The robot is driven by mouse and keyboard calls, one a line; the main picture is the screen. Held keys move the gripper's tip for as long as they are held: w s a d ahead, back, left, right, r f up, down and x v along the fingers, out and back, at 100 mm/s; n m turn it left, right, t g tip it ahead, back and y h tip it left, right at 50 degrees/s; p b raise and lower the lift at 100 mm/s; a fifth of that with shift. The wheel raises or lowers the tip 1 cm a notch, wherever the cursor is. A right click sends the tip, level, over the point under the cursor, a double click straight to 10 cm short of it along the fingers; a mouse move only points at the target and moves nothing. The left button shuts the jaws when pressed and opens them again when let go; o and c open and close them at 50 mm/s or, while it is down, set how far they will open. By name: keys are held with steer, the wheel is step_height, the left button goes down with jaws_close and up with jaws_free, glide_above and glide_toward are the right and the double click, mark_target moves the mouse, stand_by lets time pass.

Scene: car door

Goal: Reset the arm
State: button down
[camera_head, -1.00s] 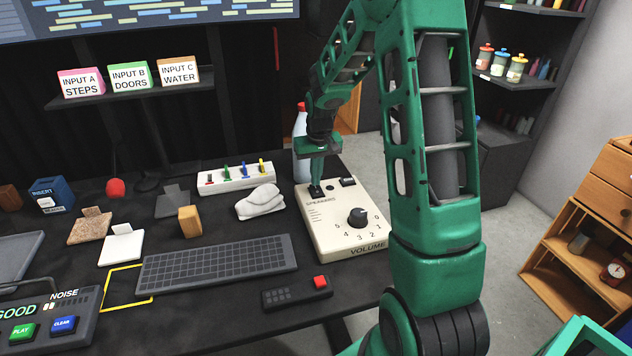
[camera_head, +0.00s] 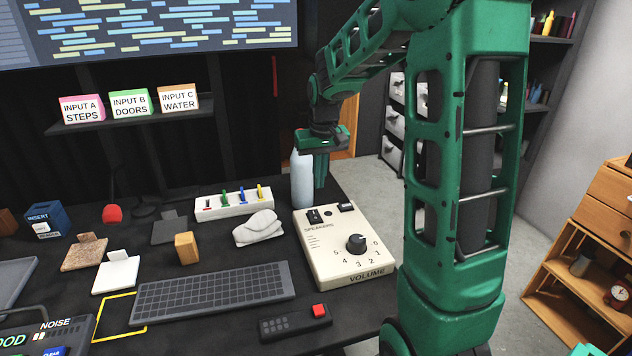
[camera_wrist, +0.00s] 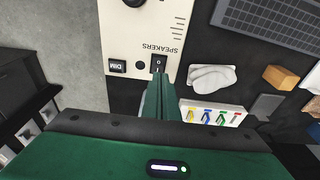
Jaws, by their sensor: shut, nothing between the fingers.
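My green gripper (camera_head: 321,172) is shut and empty. It hangs in the air above the back of the cream speaker volume box (camera_head: 345,269), fingers pointing down, apart from the box as far as the head view shows. In the wrist view my shut fingers (camera_wrist: 159,95) appear just beside the black SPEAKERS rocker switch (camera_wrist: 159,64). The switch also shows in the head view, near the box's back left corner. My arm rises at the right and bends over toward the box.
A pale bottle (camera_head: 302,178) stands behind my gripper. A white switch strip (camera_head: 234,203), a crumpled white cloth (camera_head: 258,228), a keyboard (camera_head: 213,291) and a remote with a red button (camera_head: 296,321) lie on the black desk. A wooden shelf (camera_head: 565,262) stands at the right.

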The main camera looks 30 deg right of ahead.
stand_by(0.3)
steer(key=s+a+r+m+g, duration=0.1)
steer(key=s+a+m, duration=0.1)
steer(key=s, duration=3)
steer(key=shift+s+r+m+g+y, duration=0.15)
steer(key=shift+s+m+g+y, duration=0.2)
steer(key=shift+m, duration=0.25)
steer(key=shift+w, duration=0.1)
steer(key=shift+w+f, duration=0.25)
steer(key=shift+w, duration=0.4)
